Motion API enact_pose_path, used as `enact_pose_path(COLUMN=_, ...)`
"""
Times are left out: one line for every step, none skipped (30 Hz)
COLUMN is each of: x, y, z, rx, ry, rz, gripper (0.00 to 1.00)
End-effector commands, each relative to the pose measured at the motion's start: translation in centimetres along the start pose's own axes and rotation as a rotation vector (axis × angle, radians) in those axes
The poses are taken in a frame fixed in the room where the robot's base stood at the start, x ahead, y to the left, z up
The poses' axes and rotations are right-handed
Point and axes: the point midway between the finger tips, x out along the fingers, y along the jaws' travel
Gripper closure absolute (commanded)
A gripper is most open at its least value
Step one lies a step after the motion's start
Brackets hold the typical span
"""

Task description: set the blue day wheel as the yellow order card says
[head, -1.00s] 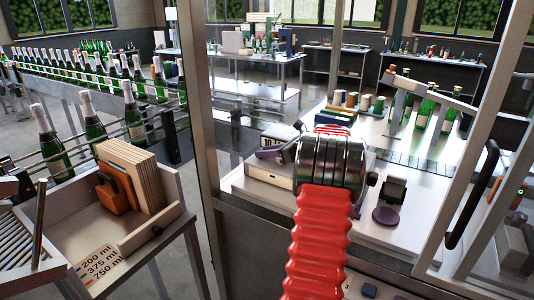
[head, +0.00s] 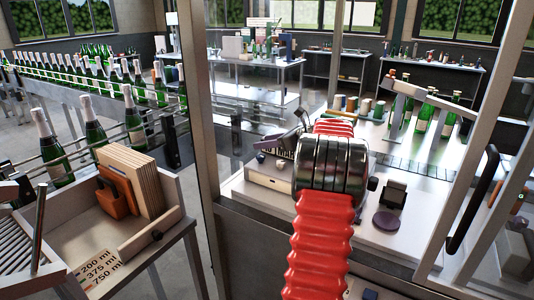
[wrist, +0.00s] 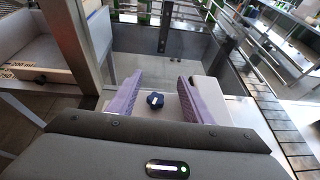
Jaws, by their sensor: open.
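In the wrist view a dark blue knob-like wheel (wrist: 155,100) with a small white mark stands on a pale surface. My gripper (wrist: 160,82) is open, with one purple finger to each side of the wheel and a visible gap on both sides. Whether the fingertips are down at the wheel's height I cannot tell. In the head view my arm hides most of my gripper, above a pale box (head: 268,178) with large dark lettering, partly covered, of which "MAR" seems to show. I cannot make out a yellow order card in either view.
Coloured spools stand behind. A metal post (head: 197,100) rises at the left.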

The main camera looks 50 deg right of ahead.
Motion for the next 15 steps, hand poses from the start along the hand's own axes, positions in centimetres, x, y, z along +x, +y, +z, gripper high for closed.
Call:
enact_pose_path(x=-0.3, y=0.0, z=0.8, rx=-0.002, ry=0.0, rz=0.0, gripper=0.54)
enact_pose_path(x=-0.5, y=0.0, z=1.3, rx=-0.002, ry=0.0, rz=0.0, gripper=0.54)
enact_pose_path(x=-0.7, y=0.0, z=1.8, rx=-0.002, ry=-0.001, rz=0.0, gripper=0.54)
enact_pose_path(x=-0.9, y=0.0, z=2.2, rx=-0.002, ry=-0.001, rz=0.0, gripper=0.54)
enact_pose_path(x=-1.0, y=0.0, z=2.5, rx=-0.002, ry=-0.001, rz=0.001, gripper=0.54)
enact_pose_path(x=-1.2, y=0.0, z=2.9, rx=-0.001, ry=-0.001, rz=0.001, gripper=0.54)
enact_pose_path(x=-1.3, y=0.0, z=3.1, rx=-0.001, ry=0.0, rz=0.001, gripper=0.54)
enact_pose_path(x=-1.4, y=0.0, z=3.3, rx=-0.001, ry=0.0, rz=0.001, gripper=0.54)
enact_pose_path(x=-1.4, y=0.0, z=3.5, rx=-0.001, ry=0.0, rz=0.001, gripper=0.54)
enact_pose_path(x=-1.5, y=0.0, z=3.6, rx=-0.001, ry=0.0, rz=0.001, gripper=0.54)
enact_pose_path(x=-1.5, y=0.0, z=3.7, rx=0.0, ry=0.0, rz=0.001, gripper=0.54)
enact_pose_path(x=-1.5, y=0.0, z=3.8, rx=0.0, ry=0.0, rz=0.001, gripper=0.54)
enact_pose_path(x=-1.5, y=0.0, z=3.8, rx=0.0, ry=0.0, rz=0.001, gripper=0.54)
enact_pose_path(x=-1.5, y=0.0, z=3.8, rx=0.001, ry=0.0, rz=0.001, gripper=0.54)
enact_pose_path(x=-1.5, y=0.0, z=3.8, rx=0.001, ry=0.0, rz=0.001, gripper=0.54)
